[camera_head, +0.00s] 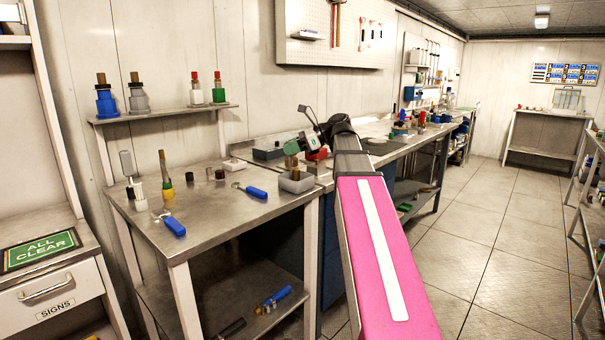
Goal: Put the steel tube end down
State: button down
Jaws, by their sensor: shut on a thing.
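My gripper (291,153) is at the end of my arm, over the back right part of the near steel bench (225,215). It is shut on the steel tube end, which is too small and too covered by the gripper to make out clearly. I cannot tell the exact gap between the gripper and the tray.
A blue-handled tool (250,190), another blue-handled tool (170,224) and a yellow-and-brown tool (165,180) are on the bench. A raised shelf (165,115) holds several bottle-like fittings. The bench's front middle is clear. A longer bench (400,150) continues behind.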

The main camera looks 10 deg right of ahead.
jog(key=shift+w+d+f, duration=1.1)
jog(key=shift+d+f, duration=0.15)
jog(key=shift+f, duration=0.4)
jog(key=shift+w+d+f, duration=1.15)
jog(key=shift+d+f, duration=0.05)
jog(key=shift+f, duration=0.45)
jog(key=shift+w+d+f, duration=1.1)
jog(key=shift+d+f, duration=0.15)
jog(key=shift+f, duration=0.4)
jog(key=shift+f, duration=0.15)
jog(key=c, duration=1.2)
grip_release()
jog(key=shift+c, duration=0.2)
jog(key=v, duration=1.2)
jog(key=shift+s, duration=0.1)
